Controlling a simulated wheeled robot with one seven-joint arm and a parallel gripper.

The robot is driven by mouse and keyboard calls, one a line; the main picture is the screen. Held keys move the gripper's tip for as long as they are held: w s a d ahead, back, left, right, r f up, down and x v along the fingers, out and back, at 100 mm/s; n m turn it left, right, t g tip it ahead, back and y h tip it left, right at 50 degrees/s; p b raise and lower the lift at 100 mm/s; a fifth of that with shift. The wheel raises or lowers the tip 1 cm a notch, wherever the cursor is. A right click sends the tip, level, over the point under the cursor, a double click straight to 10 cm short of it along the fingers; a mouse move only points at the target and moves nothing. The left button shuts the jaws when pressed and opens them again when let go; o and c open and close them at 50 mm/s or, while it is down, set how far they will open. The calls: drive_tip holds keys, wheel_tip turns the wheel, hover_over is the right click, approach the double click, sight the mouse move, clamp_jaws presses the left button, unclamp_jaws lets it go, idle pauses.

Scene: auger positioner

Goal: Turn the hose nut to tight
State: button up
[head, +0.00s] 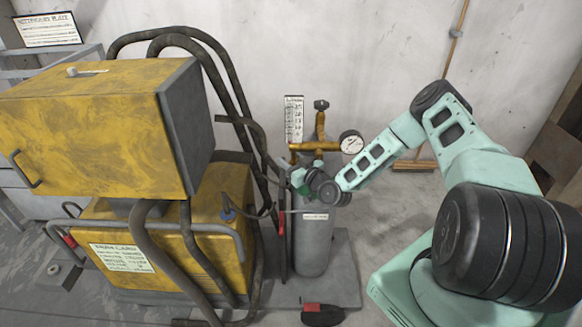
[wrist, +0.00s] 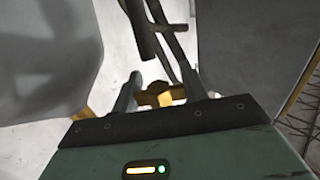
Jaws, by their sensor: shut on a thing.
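My gripper (head: 298,181) reaches in from the right to the front of the brass regulator (head: 316,146) on top of the grey gas cylinder (head: 312,246). In the wrist view my gripper (wrist: 158,92) has its two grey fingers on either side of a small brass hose nut (wrist: 165,95) and is shut on it. A dark hose (wrist: 147,33) shows beyond the nut. In the head view my gripper and wrist hide the nut. I cannot tell from the pictures how tight it is.
A yellow welding machine (head: 88,120) with thick dark hoses (head: 215,62) stands close on the left. A round gauge (head: 351,142) and a white scale card (head: 293,119) sit just above my gripper. A pale wall (head: 390,50) is behind.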

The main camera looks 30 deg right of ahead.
drive_tip(key=shift+a+f+n+y+b, duration=0.1)
drive_tip(key=shift+f+n+y+b, duration=0.05)
drive_tip(key=shift+n+y+b, duration=0.55)
drive_tip(key=shift+y, duration=0.4)
drive_tip(key=o, duration=1)
drive_tip(key=shift+s, duration=0.1)
drive_tip(key=shift+r+b+v, duration=0.15)
drive_tip(key=shift+b+v, duration=1.25)
drive_tip(key=shift+v, duration=2.95)
drive_tip(key=shift+r+b+v, duration=0.15)
drive_tip(key=shift+b+v, duration=1.25)
drive_tip(key=shift+v, duration=2.9)
